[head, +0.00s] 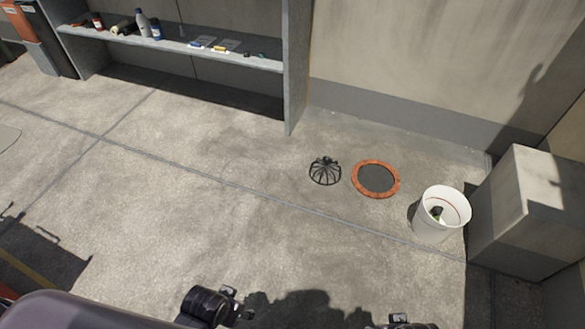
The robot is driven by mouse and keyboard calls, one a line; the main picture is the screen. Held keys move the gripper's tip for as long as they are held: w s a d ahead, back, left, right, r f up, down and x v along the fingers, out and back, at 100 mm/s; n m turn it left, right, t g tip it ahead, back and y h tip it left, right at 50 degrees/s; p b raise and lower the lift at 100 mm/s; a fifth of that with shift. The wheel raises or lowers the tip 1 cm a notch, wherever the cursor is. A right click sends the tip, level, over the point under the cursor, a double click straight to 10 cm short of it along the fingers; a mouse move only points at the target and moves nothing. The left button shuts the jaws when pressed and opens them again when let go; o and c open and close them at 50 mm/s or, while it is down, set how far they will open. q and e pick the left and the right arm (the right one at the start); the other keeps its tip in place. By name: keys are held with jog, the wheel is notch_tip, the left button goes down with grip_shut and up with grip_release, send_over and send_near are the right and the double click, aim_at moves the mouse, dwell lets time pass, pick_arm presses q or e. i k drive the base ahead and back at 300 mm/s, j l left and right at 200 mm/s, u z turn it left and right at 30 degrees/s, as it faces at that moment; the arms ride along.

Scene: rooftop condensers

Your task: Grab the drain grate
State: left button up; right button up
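The drain grate (325,172) is a black domed cage of curved ribs. It sits upright on the concrete floor, just left of an orange-rimmed round drain (376,179) with a dark middle. My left gripper (237,304) is at the bottom edge, low and left of the grate; its two fingers look apart with nothing between them. My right gripper (400,321) is only partly in view at the bottom edge, so its fingers cannot be judged. Both grippers are well away from the grate.
A white bucket (441,214) with something small inside stands right of the drain, beside a grey box-shaped block (527,211). A shelf (180,43) with bottles and small items stands at the back left. The floor between my grippers and the grate is clear.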

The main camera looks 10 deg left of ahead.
aim_at(325, 165)
jog(key=i+l+u, duration=0.15)
jog(key=i, duration=0.25)
jog(key=i+u, duration=0.15)
jog(key=i, duration=0.25)
jog(key=i+l+u, duration=0.15)
jog(key=i+l, duration=0.1)
jog(key=i, duration=0.1)
